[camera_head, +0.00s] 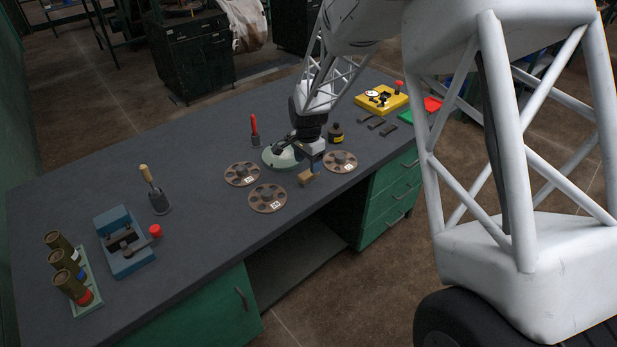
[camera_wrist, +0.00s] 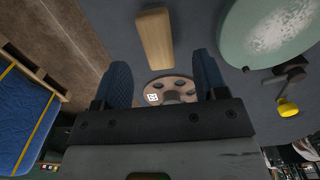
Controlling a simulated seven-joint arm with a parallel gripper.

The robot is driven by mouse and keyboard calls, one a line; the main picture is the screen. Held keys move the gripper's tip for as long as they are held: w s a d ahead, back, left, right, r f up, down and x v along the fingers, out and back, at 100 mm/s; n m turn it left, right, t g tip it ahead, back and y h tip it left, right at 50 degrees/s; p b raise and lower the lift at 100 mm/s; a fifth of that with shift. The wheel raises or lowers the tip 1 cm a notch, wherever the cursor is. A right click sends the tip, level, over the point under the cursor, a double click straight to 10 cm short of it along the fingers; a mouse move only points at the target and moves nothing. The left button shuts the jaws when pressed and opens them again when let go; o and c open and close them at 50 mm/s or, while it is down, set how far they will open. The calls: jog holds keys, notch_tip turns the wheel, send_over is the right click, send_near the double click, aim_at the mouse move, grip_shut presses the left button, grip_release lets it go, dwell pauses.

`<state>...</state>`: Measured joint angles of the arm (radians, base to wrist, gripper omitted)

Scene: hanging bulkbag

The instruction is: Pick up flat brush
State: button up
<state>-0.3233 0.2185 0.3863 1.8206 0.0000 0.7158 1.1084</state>
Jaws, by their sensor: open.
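A small tan wooden piece (camera_head: 306,178) lies on the dark bench just in front of my gripper (camera_head: 315,163). It may be the flat brush, but no bristles are clear. The same tan wooden piece shows in the wrist view (camera_wrist: 154,38), lengthwise, beyond the fingertips and apart from them. My gripper (camera_wrist: 163,75) has its two blue fingers spread with nothing held between them. A tool with a wooden handle and a dark wide base (camera_head: 155,192) stands at the left of the bench, far from my gripper; it also looks brush-like.
Brown holed discs (camera_head: 267,198) lie around my gripper, with a pale green round plate (camera_head: 283,157) behind. A dark bottle (camera_head: 336,133) and a red-handled tool (camera_head: 255,130) stand nearby. A blue fixture (camera_head: 125,240) is left. The bench's front edge is close.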

aim_at(309, 177)
jog(key=shift+f, duration=0.1)
jog(key=shift+d+f, duration=0.1)
jog(key=shift+f, duration=2.4)
jog(key=shift+c, duration=0.5)
jog(key=c, duration=0.9)
